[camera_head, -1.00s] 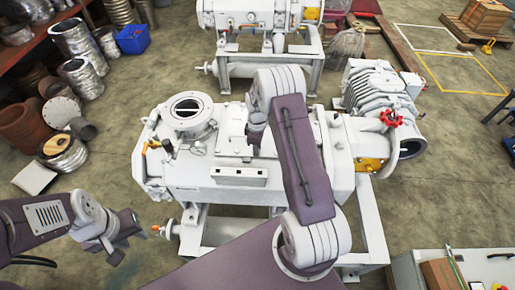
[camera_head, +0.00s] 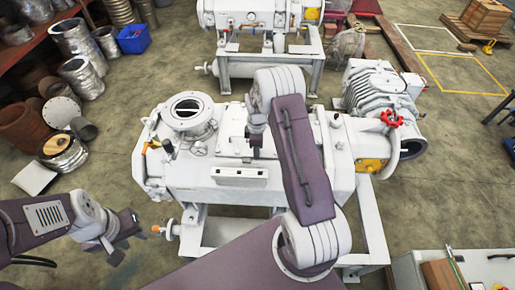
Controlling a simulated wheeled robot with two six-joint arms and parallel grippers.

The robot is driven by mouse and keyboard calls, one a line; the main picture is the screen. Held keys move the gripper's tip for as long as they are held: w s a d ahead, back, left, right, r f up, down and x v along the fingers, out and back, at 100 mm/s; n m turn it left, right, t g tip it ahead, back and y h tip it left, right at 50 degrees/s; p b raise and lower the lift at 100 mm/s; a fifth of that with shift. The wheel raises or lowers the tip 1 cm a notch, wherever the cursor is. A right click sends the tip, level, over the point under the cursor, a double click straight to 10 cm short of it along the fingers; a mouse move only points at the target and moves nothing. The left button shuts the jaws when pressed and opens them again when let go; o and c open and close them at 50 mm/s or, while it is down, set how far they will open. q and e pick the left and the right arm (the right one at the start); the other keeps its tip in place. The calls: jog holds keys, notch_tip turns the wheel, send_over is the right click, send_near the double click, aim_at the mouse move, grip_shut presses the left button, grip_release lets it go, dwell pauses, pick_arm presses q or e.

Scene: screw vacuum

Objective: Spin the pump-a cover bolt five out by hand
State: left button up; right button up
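A large white vacuum pump (camera_head: 200,172) stands on a white frame in the middle of the view. It has a round open flange on its top left, a red handwheel (camera_head: 392,119) at its right end and yellow plates. Its cover bolts are too small to make out, so I cannot tell bolt five. My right gripper (camera_head: 257,148) points down over the top of this pump; my own arm partly covers it, and its fingers are not clear. My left gripper (camera_head: 129,222) hangs at the lower left, apart from the pump, with no object visible in it.
A second white pump (camera_head: 255,18) stands behind. Metal ducts (camera_head: 78,40), brown pots (camera_head: 22,128) and a blue bin (camera_head: 135,39) are at the left. A ribbed white unit (camera_head: 375,88) adjoins the pump's right end. A grey cabinet (camera_head: 405,272) is at the lower right.

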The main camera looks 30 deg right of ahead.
jog(key=shift+w, duration=0.15)
jog(key=shift+r, duration=0.3)
notch_tip(320, 180, up, 9)
jog(key=shift+f+b, duration=0.2)
jog(key=shift+b, duration=0.15)
jog(key=shift+a, duration=0.1)
